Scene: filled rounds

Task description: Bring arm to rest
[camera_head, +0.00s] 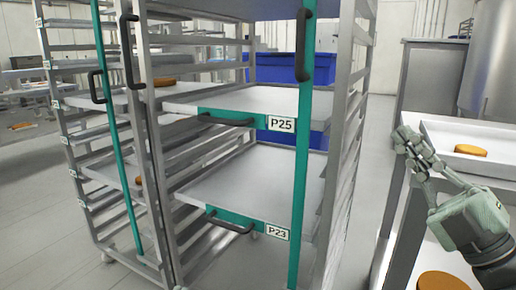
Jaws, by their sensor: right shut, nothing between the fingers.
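My right gripper (408,142) is at the right of the view, on a grey-green arm end that comes in from the lower right. Its fingers point up and to the left, shut and empty. They are at the left edge of a white tray (445,133); I cannot tell whether they touch it. My left gripper is not in view.
A metal rack stands in the middle, with shelf P25 (243,98) above shelf P23 (250,185). Orange rounds lie on the white tray (470,150), below it (442,281) and on the rack's left side (165,82). Floor shows between rack and tray stand.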

